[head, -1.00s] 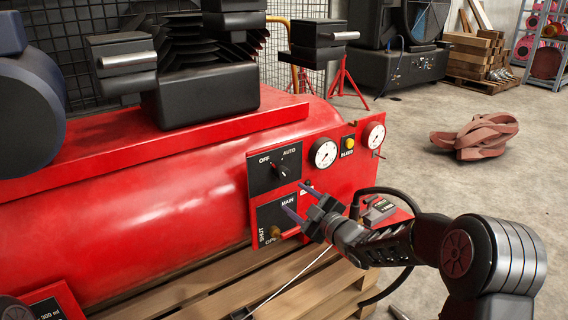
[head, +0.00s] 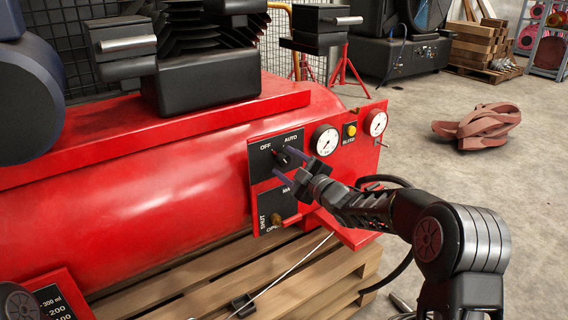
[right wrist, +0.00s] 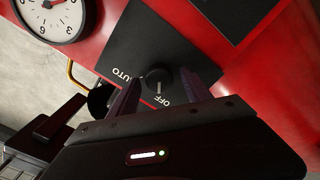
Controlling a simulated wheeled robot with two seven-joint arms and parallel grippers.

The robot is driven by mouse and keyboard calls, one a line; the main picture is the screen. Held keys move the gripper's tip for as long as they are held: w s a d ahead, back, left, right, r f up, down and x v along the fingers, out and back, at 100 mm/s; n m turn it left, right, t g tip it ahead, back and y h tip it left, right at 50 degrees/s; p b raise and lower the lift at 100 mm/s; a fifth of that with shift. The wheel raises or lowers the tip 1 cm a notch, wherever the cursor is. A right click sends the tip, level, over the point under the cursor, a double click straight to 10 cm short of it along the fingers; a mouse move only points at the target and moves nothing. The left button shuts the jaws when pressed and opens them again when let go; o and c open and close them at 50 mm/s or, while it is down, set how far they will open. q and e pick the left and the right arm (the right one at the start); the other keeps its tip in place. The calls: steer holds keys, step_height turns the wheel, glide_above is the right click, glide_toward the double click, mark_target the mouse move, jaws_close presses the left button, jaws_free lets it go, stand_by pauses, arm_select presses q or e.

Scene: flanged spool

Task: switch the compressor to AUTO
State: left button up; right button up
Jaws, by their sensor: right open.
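The red compressor (head: 150,180) fills the left and middle of the head view. Its black selector panel (head: 262,172) reads OFF at left and AUTO at right. The round black selector knob (right wrist: 157,78) shows in the right wrist view, where a light mark on it appears to face OFF. My right gripper (head: 281,162) is open at the panel, its two fingers to either side of the knob. In the right wrist view the gripper (right wrist: 163,82) has the knob between its fingertips; contact cannot be told. My left gripper is not in view.
The compressor stands over a wooden pallet (head: 250,268). Bare concrete floor (head: 460,185) lies at right, with a reddish-brown object (head: 478,127) on it.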

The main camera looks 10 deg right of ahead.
steer(key=shift+x, duration=0.85)
steer(key=shift+c, duration=0.6)
jaws_close()
